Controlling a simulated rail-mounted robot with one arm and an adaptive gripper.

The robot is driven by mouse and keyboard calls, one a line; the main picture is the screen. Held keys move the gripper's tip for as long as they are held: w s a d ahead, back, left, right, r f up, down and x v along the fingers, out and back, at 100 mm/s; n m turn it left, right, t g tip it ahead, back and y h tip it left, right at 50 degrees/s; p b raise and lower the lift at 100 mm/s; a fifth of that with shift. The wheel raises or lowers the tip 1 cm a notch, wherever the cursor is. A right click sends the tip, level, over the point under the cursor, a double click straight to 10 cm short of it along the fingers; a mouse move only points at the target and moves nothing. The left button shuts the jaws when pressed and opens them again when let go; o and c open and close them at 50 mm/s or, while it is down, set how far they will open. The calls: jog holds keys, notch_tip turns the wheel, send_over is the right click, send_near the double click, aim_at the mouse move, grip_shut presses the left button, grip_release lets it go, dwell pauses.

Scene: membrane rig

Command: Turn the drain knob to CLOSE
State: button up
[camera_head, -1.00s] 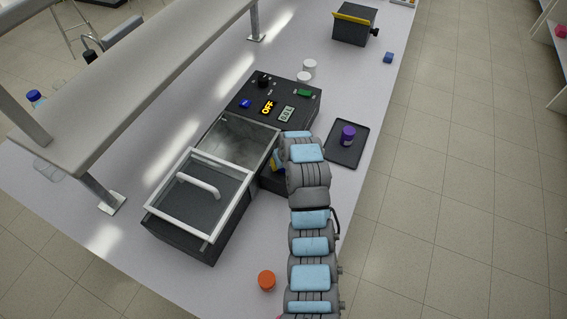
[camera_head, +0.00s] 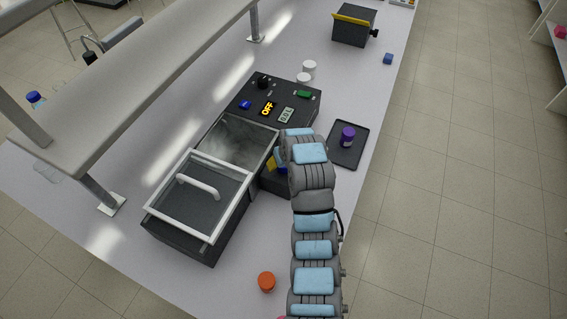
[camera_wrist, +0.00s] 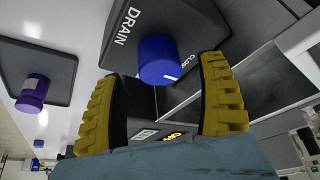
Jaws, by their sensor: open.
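The drain knob (camera_wrist: 160,60) is a blue round knob with a white mark on its face. It sits on a dark drain box (camera_wrist: 185,20) lettered DRAIN, and the word CLOSE shows beside the knob, partly covered by a finger. In the wrist view, the white mark is on the knob's lower right, towards the CLOSE lettering. My gripper (camera_wrist: 163,75) is open, with one ribbed yellow finger on each side of the knob. I cannot tell whether either finger touches it. In the head view, my arm hides most of the knob and gripper.
The membrane rig's tank (camera_head: 185,232) with a glass lid and handle is left of my arm. Its control panel (camera_head: 255,92) reads OFF. An orange cap (camera_head: 267,281) is near the front.

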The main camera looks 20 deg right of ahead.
jog(key=v, duration=0.9)
jog(key=shift+s+r, duration=0.1)
dwell(0.7)
